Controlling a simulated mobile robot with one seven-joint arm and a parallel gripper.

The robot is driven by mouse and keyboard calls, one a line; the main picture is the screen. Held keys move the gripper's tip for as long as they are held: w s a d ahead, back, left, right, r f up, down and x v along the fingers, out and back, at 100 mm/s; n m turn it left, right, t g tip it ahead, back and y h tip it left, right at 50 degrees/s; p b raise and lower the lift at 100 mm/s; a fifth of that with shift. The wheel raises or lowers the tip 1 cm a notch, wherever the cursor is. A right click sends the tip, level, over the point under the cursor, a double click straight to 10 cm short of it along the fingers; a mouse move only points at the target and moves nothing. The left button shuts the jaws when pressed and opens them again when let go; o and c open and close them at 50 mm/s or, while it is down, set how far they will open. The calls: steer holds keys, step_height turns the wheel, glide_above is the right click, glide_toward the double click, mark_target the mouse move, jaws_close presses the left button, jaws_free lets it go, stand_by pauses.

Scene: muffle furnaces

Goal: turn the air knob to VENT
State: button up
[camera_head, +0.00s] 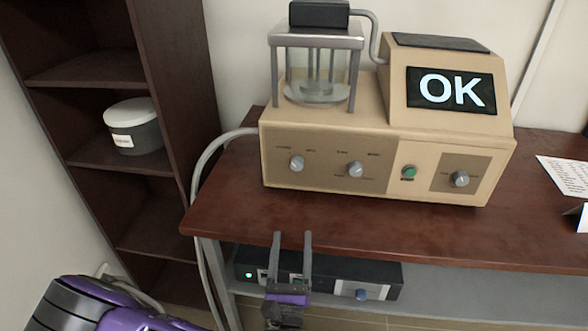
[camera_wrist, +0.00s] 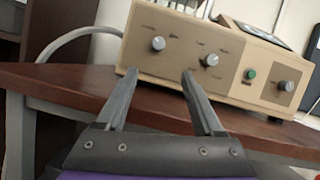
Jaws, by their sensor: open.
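A beige instrument (camera_head: 330,135) stands on the brown table, with an "OK" display (camera_head: 451,91). Its front panel has a left grey knob (camera_head: 297,162), a middle grey knob (camera_head: 355,169) and a right grey knob (camera_head: 460,178). They also show in the wrist view as the left knob (camera_wrist: 158,43), middle knob (camera_wrist: 211,59) and right knob (camera_wrist: 286,86). The lettering is too small to read, so I cannot tell which is the air knob or its setting. My gripper (camera_head: 292,236) is open and empty, before the table's front edge, apart from the panel.
A green button (camera_head: 409,172) sits between the middle and right knobs. A glass vessel (camera_head: 317,75) stands on the instrument's left part. The table edge (camera_head: 400,252) lies near my fingers. A dark box (camera_head: 330,271) with a blue knob is below. A shelf unit (camera_head: 110,75) stands left.

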mark_target(297, 169)
steer(key=x, duration=1.7)
steer(key=shift+w+a, duration=0.1)
steer(key=shift+a, duration=0.05)
jaws_close()
